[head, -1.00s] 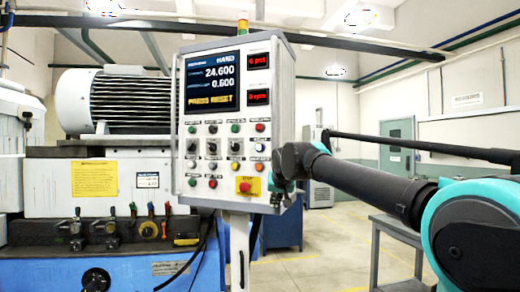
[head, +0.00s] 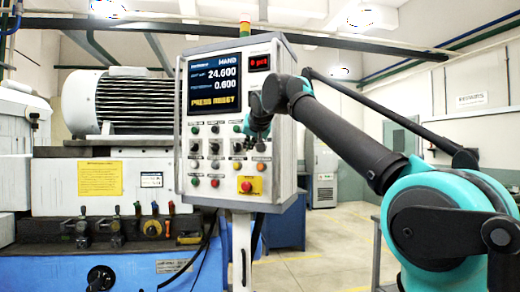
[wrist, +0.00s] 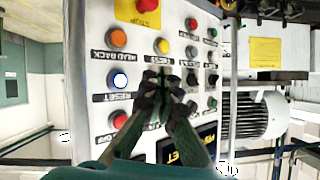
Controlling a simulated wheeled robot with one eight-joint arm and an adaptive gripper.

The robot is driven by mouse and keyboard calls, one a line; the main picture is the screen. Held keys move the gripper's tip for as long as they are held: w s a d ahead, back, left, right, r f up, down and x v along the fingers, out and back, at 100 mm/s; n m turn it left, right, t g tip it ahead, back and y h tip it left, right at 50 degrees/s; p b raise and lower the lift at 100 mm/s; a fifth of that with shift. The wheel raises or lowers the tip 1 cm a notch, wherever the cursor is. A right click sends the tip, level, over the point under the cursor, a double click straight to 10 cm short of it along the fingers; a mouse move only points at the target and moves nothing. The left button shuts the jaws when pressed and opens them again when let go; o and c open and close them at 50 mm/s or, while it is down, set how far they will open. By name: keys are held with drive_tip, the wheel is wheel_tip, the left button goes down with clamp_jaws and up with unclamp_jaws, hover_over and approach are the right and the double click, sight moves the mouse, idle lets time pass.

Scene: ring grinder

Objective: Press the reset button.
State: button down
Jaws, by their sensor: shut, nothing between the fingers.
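The control panel (head: 217,200) shows in the head view with its screen (head: 214,83) reading PRESS RESET. In the wrist view the panel is upside down. There a white button with a blue ring (wrist: 119,80) sits beside a label reading RESET (wrist: 116,97). My gripper (wrist: 163,84) is shut and empty, its fingertips over the panel beside that button, near a knob and the yellow button (wrist: 162,46). Whether the tips touch the panel I cannot tell. In the head view my gripper (head: 250,143) covers part of the button rows at the panel's right, hiding the white button.
A red emergency stop on a yellow plate (head: 248,186) sits low on the panel. An orange button (head: 261,167), a red button (wrist: 119,119) and several knobs crowd around. The grinder's motor (head: 116,100) stands at left. Open floor (head: 330,235) lies right of the panel.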

drive_tip(key=w+d, duration=0.2)
drive_tip(key=w, duration=0.6)
drive_tip(key=shift+w+d, duration=0.25)
drive_tip(key=shift+d, duration=0.05)
drive_tip(key=shift+w, duration=0.15)
idle(1.3)
drive_tip(key=shift+w+d, duration=0.15)
drive_tip(key=shift+w, duration=0.1)
drive_tip(key=shift+w+d, duration=0.15)
drive_tip(key=shift+w, duration=0.35)
idle(0.9)
drive_tip(key=shift+s, duration=0.1)
drive_tip(key=shift+s+a, duration=0.3)
drive_tip(key=shift+s, duration=0.55)
drive_tip(key=shift+s+a, duration=0.25)
drive_tip(key=shift+s, duration=0.55)
drive_tip(key=shift+s+a, duration=0.2)
drive_tip(key=shift+s, duration=0.55)
drive_tip(key=shift+s+a, duration=0.25)
drive_tip(key=shift+s, duration=0.55)
